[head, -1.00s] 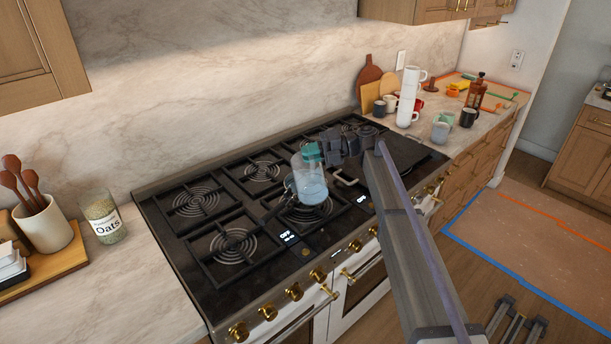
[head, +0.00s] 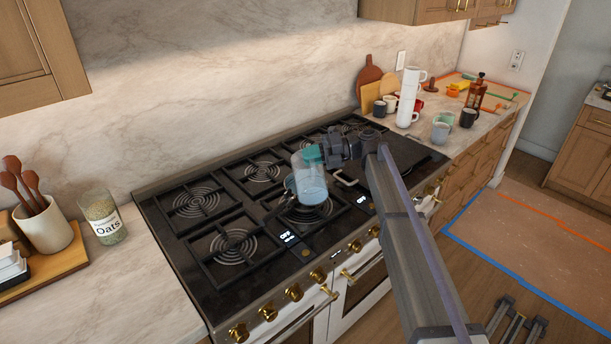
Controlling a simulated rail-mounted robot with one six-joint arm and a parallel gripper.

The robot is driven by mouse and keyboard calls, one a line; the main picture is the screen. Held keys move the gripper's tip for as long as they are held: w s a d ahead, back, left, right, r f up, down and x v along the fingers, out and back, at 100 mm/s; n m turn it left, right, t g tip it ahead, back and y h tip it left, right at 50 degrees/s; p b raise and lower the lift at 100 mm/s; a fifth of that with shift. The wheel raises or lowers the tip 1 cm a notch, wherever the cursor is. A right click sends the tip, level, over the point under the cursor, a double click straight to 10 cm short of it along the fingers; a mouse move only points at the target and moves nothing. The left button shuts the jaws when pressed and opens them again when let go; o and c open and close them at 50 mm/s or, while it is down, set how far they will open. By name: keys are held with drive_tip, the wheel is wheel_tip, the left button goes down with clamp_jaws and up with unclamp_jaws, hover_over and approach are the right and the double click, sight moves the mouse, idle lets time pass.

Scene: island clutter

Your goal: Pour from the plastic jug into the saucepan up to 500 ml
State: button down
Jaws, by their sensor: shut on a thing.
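The plastic jug (head: 309,187) is clear with a teal part at its top and holds pale blue liquid. It is over the front middle burner of the stove, close to upright with a slight lean. My gripper (head: 322,155) is shut on the jug's teal upper part, coming from the right. I cannot make out the saucepan clearly. A dark bar left of the jug and a light curved handle (head: 346,180) right of it show near the burner, but I cannot tell what they belong to. No stream of liquid is visible.
The black stove (head: 233,244) has several burners with raised grates; its left burners are bare. An oats jar (head: 103,217) and a utensil crock (head: 47,228) stand on the left counter. A white bottle (head: 408,97), mugs and a French press (head: 477,94) crowd the right counter.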

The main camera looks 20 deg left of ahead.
drive_tip(key=shift+s+d+r+n+y, duration=0.15)
drive_tip(key=shift+s+d+r+n, duration=0.1)
drive_tip(key=shift+s+n, duration=0.15)
drive_tip(key=shift+s+d+r+n+y, duration=0.15)
drive_tip(key=shift+s+d+n, duration=0.15)
drive_tip(key=shift+s, duration=0.15)
drive_tip(key=shift+w+a+f, duration=0.15)
